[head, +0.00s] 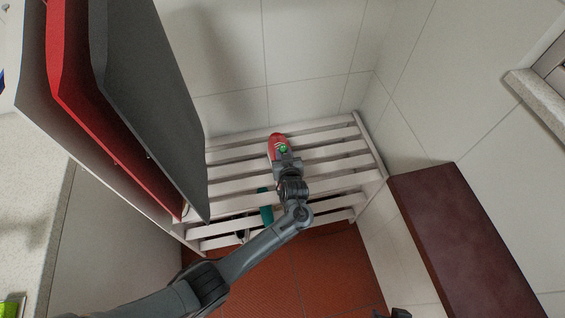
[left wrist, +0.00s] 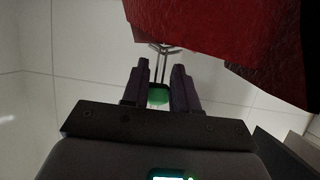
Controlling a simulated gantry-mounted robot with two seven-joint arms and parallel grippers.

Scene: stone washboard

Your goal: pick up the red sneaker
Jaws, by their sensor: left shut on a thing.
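The red sneaker (head: 276,141), with green and white details, shows in the head view at the far side of the white slatted rack (head: 338,164). My left gripper (head: 283,156) reaches over the rack and is shut on the sneaker's near end. I cannot tell whether the sneaker rests on the slats or is just above them. In the left wrist view the fingers (left wrist: 160,82) stand slightly apart with a green patch between them. A dark piece at the bottom edge of the head view may be my right gripper (head: 400,313); its jaws cannot be made out.
A teal object (head: 265,207) lies at the rack beneath my left arm. Large grey (head: 150,105) and red (head: 65,70) panels stand at the left. A dark red bench (head: 465,240) is at the right. A large dark red surface (left wrist: 225,40) fills the wrist view's upper right.

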